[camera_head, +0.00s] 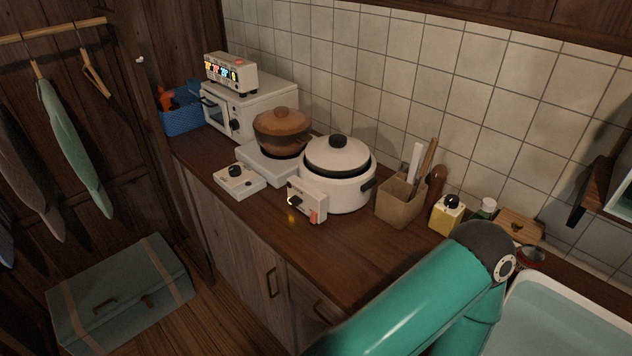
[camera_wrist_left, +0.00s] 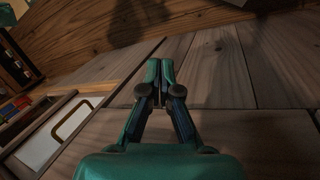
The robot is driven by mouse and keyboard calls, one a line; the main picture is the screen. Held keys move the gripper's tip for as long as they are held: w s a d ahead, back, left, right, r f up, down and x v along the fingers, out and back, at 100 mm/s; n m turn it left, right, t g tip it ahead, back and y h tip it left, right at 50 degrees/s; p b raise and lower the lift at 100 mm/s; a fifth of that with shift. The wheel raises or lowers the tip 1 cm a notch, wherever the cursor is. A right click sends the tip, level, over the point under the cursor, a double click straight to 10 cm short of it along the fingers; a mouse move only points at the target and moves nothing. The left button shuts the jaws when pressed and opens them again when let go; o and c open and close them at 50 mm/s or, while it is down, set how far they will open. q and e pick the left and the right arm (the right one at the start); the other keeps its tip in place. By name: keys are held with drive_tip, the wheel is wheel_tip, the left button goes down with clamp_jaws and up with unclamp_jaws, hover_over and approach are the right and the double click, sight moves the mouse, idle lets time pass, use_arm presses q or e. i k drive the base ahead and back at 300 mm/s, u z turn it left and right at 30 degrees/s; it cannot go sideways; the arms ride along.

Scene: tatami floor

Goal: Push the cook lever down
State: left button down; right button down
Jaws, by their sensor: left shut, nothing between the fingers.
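The rice cooker (camera_head: 337,190) is a white round pot with a white, dark-knobbed lid, standing on the wooden counter. A small white control box (camera_head: 307,200) on its front has a dark knob, a small yellow glow and an orange-red tab (camera_head: 314,216) at the lower right. The tab looks like the cook lever, but its position is too small to judge. My left gripper (camera_wrist_left: 159,70) is shut and empty in the left wrist view, over wooden planks, with no cooker visible there. No gripper shows in the head view, only a green arm of mine at the lower right.
On the counter (camera_head: 355,245) are a brown clay pot (camera_head: 282,131) on a white stove, a white switch box (camera_head: 239,181), a utensil holder (camera_head: 400,200) and a yellow bottle (camera_head: 446,214). A sink (camera_head: 560,320) lies right. The counter before the cooker is clear.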

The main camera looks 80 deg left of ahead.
sight(295, 200)
drive_tip(key=u, duration=0.1)
drive_tip(key=k, duration=0.5)
drive_tip(key=z, duration=1.65)
drive_tip(key=i, duration=0.1)
drive_tip(key=u, duration=3.35)
drive_tip(key=k, duration=0.25)
drive_tip(key=i, duration=0.6)
drive_tip(key=z, duration=0.3)
drive_tip(key=k, duration=0.2)
drive_tip(key=u, duration=0.2)
